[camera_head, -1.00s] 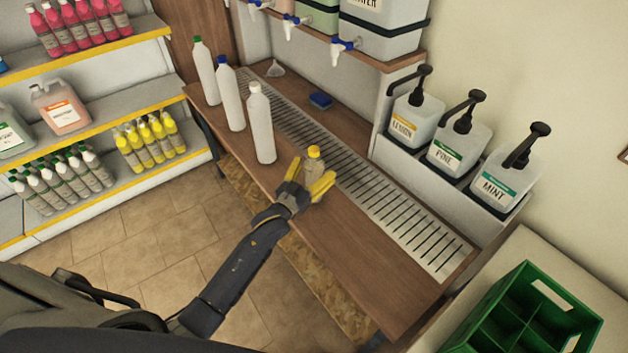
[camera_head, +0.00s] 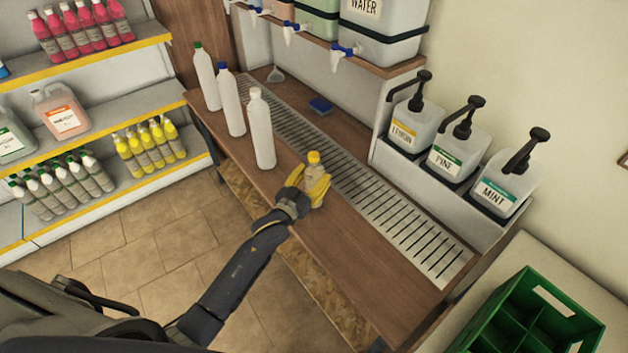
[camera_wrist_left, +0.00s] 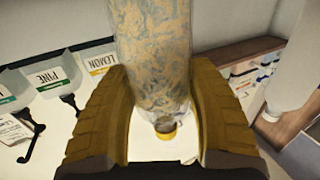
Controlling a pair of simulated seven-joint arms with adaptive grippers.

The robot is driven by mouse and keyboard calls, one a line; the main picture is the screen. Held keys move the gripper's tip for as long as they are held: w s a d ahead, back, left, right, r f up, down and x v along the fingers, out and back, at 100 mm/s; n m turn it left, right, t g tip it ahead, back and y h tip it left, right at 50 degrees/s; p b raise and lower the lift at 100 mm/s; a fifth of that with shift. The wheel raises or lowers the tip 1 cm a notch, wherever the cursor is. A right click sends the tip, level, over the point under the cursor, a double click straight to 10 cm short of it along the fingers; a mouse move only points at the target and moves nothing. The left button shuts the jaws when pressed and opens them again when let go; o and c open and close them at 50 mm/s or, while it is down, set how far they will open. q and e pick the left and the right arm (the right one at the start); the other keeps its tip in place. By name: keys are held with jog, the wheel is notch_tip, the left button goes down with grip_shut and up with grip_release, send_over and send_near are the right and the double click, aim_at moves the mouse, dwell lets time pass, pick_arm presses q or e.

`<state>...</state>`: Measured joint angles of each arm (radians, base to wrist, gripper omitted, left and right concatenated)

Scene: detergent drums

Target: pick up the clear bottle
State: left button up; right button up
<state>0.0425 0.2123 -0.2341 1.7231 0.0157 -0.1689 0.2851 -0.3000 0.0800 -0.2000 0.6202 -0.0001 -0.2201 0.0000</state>
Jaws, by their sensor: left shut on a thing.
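The clear bottle (camera_head: 314,171) with a yellow cap stands upright on the wooden counter, beside the slotted metal strip. My left gripper (camera_head: 309,186) reaches it from the front left and is shut on it, with a yellow finger on each side of its body. In the left wrist view the clear bottle (camera_wrist_left: 155,50) sits between the two yellow fingers, and its yellow cap shows low in the picture. I cannot tell whether its base touches the counter. My right gripper is not in view.
Three white bottles (camera_head: 261,130) stand in a row behind the clear one. The metal drain strip (camera_head: 360,189) runs along the counter (camera_head: 345,245). Pump containers (camera_head: 461,150) stand to the right, and a green crate (camera_head: 525,320) at the lower right. The near counter end is clear.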

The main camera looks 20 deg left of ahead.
pick_arm(q)
notch_tip(320, 180, up, 20)
dwell(0.6)
